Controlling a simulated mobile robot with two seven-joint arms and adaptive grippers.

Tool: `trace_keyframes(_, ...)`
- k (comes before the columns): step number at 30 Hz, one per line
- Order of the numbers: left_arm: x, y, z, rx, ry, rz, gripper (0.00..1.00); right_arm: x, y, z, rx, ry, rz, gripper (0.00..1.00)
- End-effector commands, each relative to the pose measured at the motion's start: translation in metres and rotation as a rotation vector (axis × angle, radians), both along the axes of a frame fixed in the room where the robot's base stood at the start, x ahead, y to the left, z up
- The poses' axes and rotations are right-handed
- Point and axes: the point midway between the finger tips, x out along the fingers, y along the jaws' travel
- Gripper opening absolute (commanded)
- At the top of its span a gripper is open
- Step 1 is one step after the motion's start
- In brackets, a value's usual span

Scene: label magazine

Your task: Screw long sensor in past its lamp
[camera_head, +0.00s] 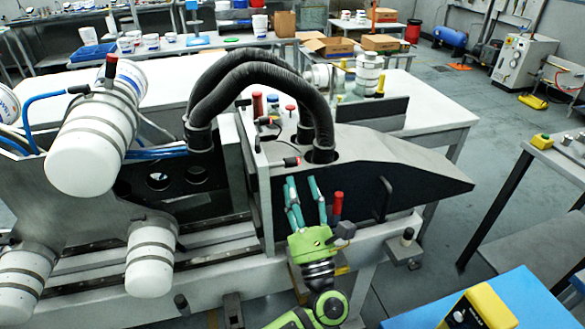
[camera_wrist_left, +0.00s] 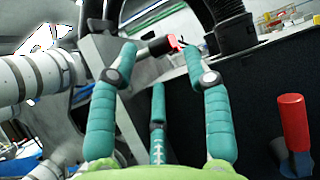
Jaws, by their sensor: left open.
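A slim sensor with a dark body and a red lit end (camera_head: 291,161) projects from the upper edge of the magazine's dark side plate (camera_head: 350,190). It also shows in the left wrist view (camera_wrist_left: 158,46), lying crosswise beyond my fingertips. Its threaded part and any gap at its mount are too small to tell. My left gripper (camera_head: 302,183), green with teal fingers, is just below the sensor in the head view. Its fingers are spread and empty in the left wrist view (camera_wrist_left: 160,62); whether a fingertip touches the sensor I cannot tell. My right gripper is not in view.
A red-capped post (camera_head: 337,206) stands close to the right of my fingers. Two thick black hoses (camera_head: 262,75) arch above the sensor. White banded rollers (camera_head: 90,150) fill the left side. A black handle (camera_head: 384,198) is on the side plate.

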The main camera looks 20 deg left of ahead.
Motion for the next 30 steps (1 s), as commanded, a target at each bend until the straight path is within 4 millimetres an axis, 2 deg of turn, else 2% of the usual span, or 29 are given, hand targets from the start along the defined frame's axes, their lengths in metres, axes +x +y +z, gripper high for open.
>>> trace_keyframes(4, -0.021, -0.014, -0.016, 0.000, 0.002, 0.000, 0.49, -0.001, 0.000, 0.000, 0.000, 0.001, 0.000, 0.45)
trace_keyframes(10, -0.035, -0.024, -0.028, 0.000, 0.000, 0.000, 0.49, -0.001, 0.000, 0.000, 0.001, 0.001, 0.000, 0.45)
trace_keyframes(30, -0.038, -0.026, -0.029, 0.000, -0.001, -0.001, 0.49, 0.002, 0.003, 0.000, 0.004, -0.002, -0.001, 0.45)
